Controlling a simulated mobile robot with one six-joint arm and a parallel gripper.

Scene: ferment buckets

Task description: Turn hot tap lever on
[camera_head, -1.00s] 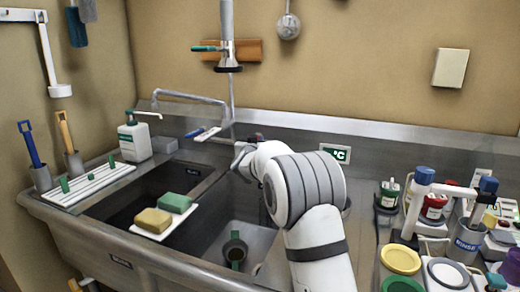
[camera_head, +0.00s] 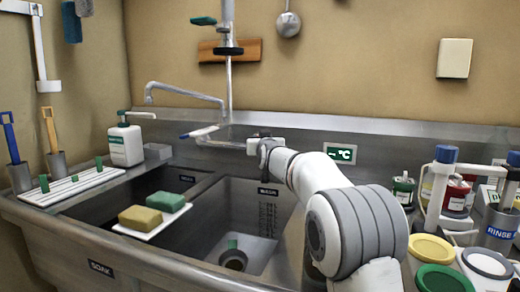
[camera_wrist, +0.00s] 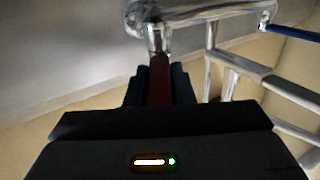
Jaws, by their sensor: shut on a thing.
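The hot tap lever, a dark red handle (camera_wrist: 160,85), lies between the jaws in the wrist view. My gripper (camera_wrist: 158,88) is shut on it, with one dark finger on each side. In the head view my gripper (camera_head: 256,146) is at the right end of the tap body behind the sink, and the red lever cannot be made out there. The metal tap body (camera_head: 205,132) carries a blue lever (camera_head: 190,135) on its left; the blue lever also shows in the wrist view (camera_wrist: 292,33). The spout (camera_head: 185,90) reaches left over the basins.
A soap bottle (camera_head: 125,145) stands at the left. A temperature display (camera_head: 340,153) is on the backsplash. Several jars and lids crowd the right counter, with a yellow lid (camera_head: 431,248) nearest my arm.

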